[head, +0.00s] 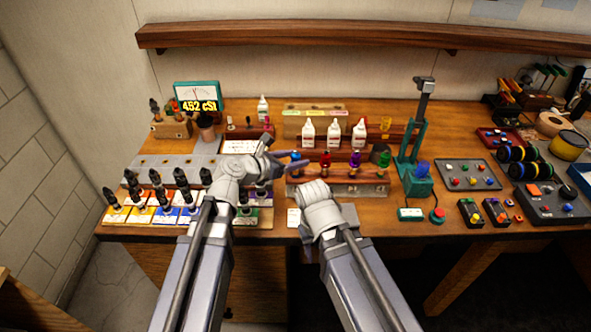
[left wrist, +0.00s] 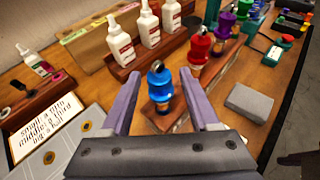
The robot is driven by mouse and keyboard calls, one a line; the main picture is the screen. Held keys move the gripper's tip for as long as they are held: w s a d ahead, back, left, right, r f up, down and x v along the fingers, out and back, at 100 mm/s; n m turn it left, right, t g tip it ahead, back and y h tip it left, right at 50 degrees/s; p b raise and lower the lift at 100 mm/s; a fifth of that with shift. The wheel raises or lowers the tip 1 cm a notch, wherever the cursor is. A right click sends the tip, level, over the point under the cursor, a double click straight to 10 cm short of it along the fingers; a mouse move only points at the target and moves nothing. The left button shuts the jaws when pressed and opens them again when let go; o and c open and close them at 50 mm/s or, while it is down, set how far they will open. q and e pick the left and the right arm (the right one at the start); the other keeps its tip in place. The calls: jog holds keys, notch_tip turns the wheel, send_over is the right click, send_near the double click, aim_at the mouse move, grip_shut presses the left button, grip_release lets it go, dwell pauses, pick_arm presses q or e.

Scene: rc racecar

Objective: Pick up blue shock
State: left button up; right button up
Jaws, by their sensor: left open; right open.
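The blue shock (left wrist: 159,87) stands upright in a wooden stand (left wrist: 170,122) in the left wrist view, between the open fingers of my left gripper (left wrist: 165,88), with no visible contact. In the head view the blue shock (head: 295,157) shows at the left end of a row with red (head: 325,159), purple (head: 355,160) and green (head: 384,158) shocks. My left gripper (head: 296,167) reaches it from the left, open and empty. My right arm ends in front of the stand (head: 350,190); its fingers are hidden in the head view.
White bottles (head: 333,131) stand in a wooden rack behind the shocks. Black shocks (head: 157,180) stand on coloured cards at the left. A green press (head: 416,165) stands to the right. A written card (left wrist: 40,130) lies left of my left gripper.

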pick_arm(q)
jog(key=b+x, duration=0.1)
jog(key=x, duration=0.1)
jog(key=f+b+x, duration=0.1)
jog(key=x, duration=0.1)
jog(key=shift+a, duration=0.15)
jog(key=shift+w, duration=0.15)
jog(key=shift+r, duration=0.1)
jog(key=shift+c, duration=0.5)
grip_shut()
